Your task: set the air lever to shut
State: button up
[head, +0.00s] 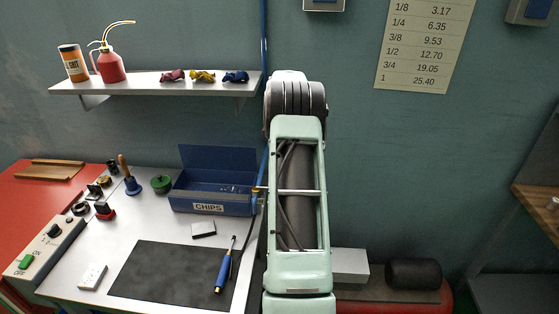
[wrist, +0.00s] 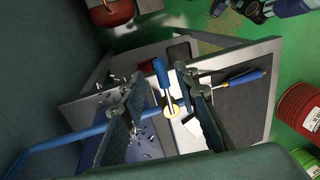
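The air lever (wrist: 161,82) shows in the wrist view as a blue handle on a metal stem. It is mounted at a round brass valve body (wrist: 171,111) on the blue air pipe (wrist: 75,138). The handle points up in the picture and looks roughly crosswise to the pipe. My gripper (wrist: 158,82) is open, with one dark finger on each side of the lever. I see gaps between the fingers and the handle; whether the handle lies at fingertip depth I cannot tell. In the head view my arm hides the gripper and lever; the pipe (head: 264,45) runs down the wall.
A blue CHIPS bin (head: 214,197) stands just left of my arm on the grey cart top (head: 150,225). A black mat (head: 165,277) with a blue-handled tool (head: 224,270) lies in front. A wall shelf (head: 155,87) with an oil can (head: 110,66) is upper left.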

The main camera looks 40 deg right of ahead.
notch_tip(320, 180, up, 10)
jog(key=w+d, duration=0.1)
jog(key=shift+w+d, duration=0.15)
jog(key=shift+d, duration=0.1)
dwell(0.7)
